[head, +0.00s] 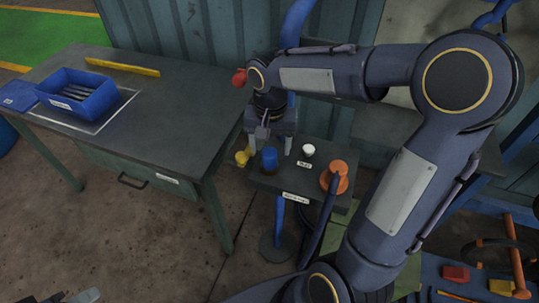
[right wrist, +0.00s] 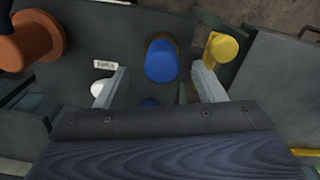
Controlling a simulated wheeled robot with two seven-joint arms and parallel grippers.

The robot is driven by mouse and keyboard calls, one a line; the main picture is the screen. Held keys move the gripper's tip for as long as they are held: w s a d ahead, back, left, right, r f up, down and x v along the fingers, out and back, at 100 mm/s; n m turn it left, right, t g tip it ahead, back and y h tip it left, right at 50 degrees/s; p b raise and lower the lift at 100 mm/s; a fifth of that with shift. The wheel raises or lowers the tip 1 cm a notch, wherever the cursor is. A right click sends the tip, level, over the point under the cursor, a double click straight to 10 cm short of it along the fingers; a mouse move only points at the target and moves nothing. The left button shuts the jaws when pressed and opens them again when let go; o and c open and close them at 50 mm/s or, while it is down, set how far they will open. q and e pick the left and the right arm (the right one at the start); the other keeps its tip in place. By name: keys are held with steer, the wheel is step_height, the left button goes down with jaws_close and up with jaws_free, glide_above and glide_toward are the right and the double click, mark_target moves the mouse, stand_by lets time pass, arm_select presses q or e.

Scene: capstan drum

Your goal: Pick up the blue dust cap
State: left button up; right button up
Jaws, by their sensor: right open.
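The blue dust cap (head: 270,159) stands on a small dark stand (head: 315,180) in the head view. In the right wrist view the blue cap (right wrist: 162,60) shows ahead of and between the two fingertips. My right gripper (head: 277,142) is open and empty, above and close to the cap. In the right wrist view its jaws (right wrist: 160,76) are spread wide on either side of the line to the cap. I cannot tell whether either finger touches it. My left gripper is not clearly in view.
A white cap (head: 308,150), an orange flanged piece (head: 337,176) and a yellow piece (head: 243,157) sit around the blue cap. To the left is a workbench (head: 185,105) with a blue bin (head: 75,93) and a yellow bar (head: 122,67). A dark hose runs below the orange piece.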

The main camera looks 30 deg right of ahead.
mark_target(269, 152)
step_height(269, 152, down, 3)
steer(key=shift+a+f, duration=0.1)
steer(key=shift+f, duration=0.1)
steer(key=c, duration=1)
steer(key=shift+r, duration=0.2)
